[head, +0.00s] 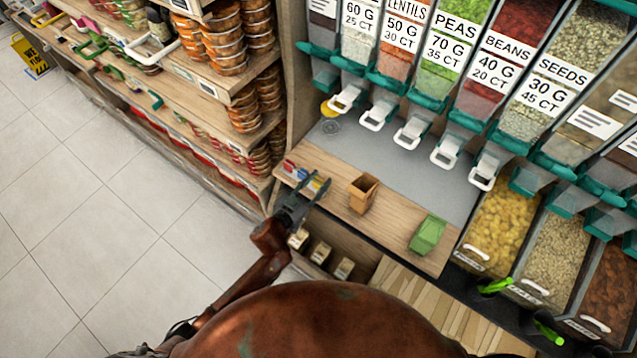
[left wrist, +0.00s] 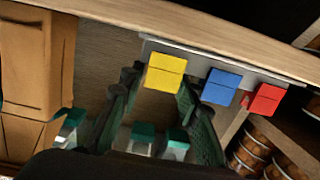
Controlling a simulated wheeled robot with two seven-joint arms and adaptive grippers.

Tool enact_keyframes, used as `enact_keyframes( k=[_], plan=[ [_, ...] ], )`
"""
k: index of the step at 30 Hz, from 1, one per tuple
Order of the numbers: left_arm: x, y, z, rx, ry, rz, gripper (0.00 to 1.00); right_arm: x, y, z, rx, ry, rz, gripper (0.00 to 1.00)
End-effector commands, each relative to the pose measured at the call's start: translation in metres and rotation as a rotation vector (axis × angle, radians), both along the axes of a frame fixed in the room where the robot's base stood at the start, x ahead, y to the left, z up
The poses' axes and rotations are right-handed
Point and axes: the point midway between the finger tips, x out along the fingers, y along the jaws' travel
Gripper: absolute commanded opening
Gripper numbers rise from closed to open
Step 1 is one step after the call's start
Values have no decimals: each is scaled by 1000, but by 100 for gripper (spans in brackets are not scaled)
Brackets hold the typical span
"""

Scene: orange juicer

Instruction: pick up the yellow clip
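The yellow clip (left wrist: 166,73) sits on a grey strip with a blue clip (left wrist: 222,86) and a red clip (left wrist: 264,100). In the head view the yellow clip (head: 316,183) is at the right end of this row, on the left part of the wooden shelf. My left gripper (head: 311,194) is at the shelf edge beside the row. In the left wrist view its two dark fingers (left wrist: 162,92) are apart, with the yellow clip at the gap between their tips. No grip on it shows. My right gripper is not in view.
A brown paper bag (head: 363,193) stands right of the clips and shows large in the left wrist view (left wrist: 35,75). A green bag (head: 427,234) is farther right. Dispensers hang above the grey counter (head: 400,170). Shelves of jars (head: 245,110) stand to the left.

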Motion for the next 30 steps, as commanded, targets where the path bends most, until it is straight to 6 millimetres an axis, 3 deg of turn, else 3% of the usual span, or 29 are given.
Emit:
enact_keyframes(
  k=[7, 14, 24, 30],
  plan=[
    [1, -1, 0, 0, 0, 0, 30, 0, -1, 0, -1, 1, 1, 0],
    [1, -1, 0, 0, 0, 0, 15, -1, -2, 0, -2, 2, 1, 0],
    [1, -1, 2, 0, 0, 1, 15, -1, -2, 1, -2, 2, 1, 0],
    [1, -1, 19, -1, -3, 0, 15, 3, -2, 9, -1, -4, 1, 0]
  ],
)
